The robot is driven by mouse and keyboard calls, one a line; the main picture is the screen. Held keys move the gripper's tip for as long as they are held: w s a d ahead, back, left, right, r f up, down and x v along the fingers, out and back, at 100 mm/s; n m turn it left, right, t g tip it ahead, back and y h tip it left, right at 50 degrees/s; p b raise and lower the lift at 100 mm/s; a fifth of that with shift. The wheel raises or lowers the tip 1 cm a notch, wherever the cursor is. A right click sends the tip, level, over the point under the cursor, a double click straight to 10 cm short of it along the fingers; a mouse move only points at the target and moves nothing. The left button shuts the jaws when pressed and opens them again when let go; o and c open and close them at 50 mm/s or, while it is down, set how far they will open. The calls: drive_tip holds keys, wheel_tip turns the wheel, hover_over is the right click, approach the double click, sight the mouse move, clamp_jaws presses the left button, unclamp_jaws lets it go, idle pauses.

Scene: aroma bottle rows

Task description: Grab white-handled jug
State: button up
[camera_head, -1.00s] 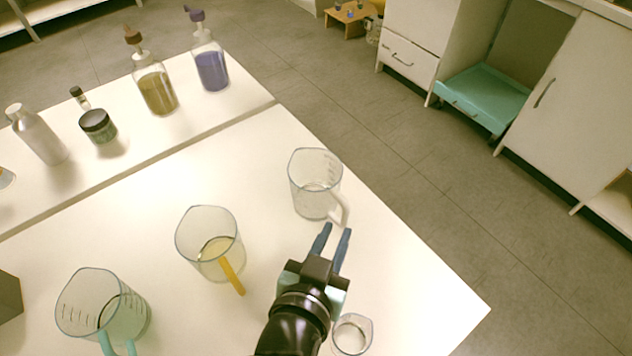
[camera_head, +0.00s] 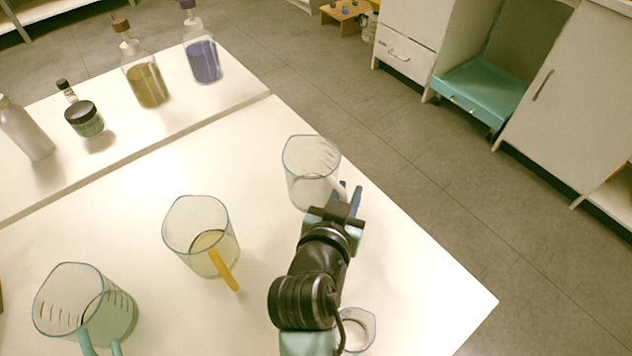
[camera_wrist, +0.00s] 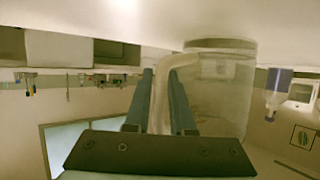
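The white-handled jug (camera_head: 308,165) is a clear jug near the table's right edge in the head view, with its handle toward my gripper. In the wrist view the jug (camera_wrist: 222,85) appears upside down, and its white handle (camera_wrist: 160,95) lies between my two blue fingers. My gripper (camera_head: 349,196) is at the handle in the head view, partly hiding it. In the wrist view my gripper (camera_wrist: 163,100) has its fingers apart on both sides of the handle. A gap shows beside the left finger; contact on the right side is unclear.
A jug with a yellow handle (camera_head: 200,238) and one with a teal handle (camera_head: 85,305) stand to the left. A small glass beaker (camera_head: 356,330) is close to my arm. Bottles, including a purple one (camera_head: 203,62), line the raised back strip. The table's right corner is clear.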

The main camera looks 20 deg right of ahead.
clamp_jaws()
idle(1.3)
